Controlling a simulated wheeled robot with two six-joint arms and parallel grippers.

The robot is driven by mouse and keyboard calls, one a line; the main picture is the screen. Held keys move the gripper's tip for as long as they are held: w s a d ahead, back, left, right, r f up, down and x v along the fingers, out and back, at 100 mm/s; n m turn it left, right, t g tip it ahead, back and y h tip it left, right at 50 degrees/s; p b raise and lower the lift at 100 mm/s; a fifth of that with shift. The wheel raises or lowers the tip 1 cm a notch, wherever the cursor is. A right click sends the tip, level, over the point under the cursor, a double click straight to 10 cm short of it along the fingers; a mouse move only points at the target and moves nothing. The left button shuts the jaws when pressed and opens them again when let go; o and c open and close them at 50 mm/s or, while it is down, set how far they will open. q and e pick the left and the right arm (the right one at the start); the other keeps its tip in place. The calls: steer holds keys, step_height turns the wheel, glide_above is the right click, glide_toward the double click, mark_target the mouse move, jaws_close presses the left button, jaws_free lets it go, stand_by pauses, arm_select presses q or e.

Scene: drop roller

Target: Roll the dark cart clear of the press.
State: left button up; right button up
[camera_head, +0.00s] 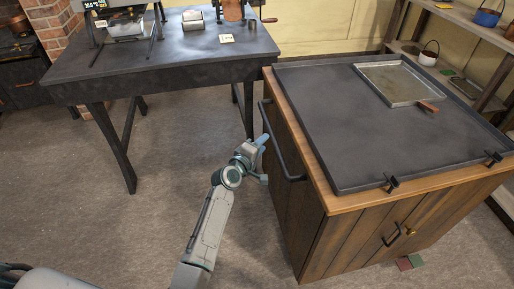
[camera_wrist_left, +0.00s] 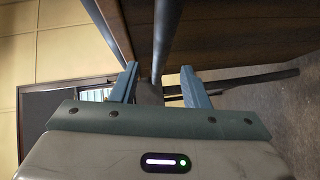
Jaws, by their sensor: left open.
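The cart (camera_head: 300,222) is a wooden cabinet with a dark tray top (camera_head: 330,135), at the right in the head view. A black bar handle (camera_head: 284,150) runs along its left side. My left gripper (camera_head: 264,160) is open just left of this handle. In the left wrist view the open fingers (camera_wrist_left: 158,70) point toward the dark bar (camera_wrist_left: 164,38), which runs up from between the fingertips; I cannot tell whether they touch it. I cannot tell which thing is the press. My right gripper is not in view.
A dark table (camera_head: 170,65) stands left of the cart, with a machine at its left and a small device with a crank (camera_head: 234,10) at its back edge. A metal tray (camera_head: 398,82) lies on the cart's top. Shelves stand at the right. The floor at front left is clear.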

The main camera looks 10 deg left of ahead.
arm_select(q)
steer(key=shift+v, duration=1.6)
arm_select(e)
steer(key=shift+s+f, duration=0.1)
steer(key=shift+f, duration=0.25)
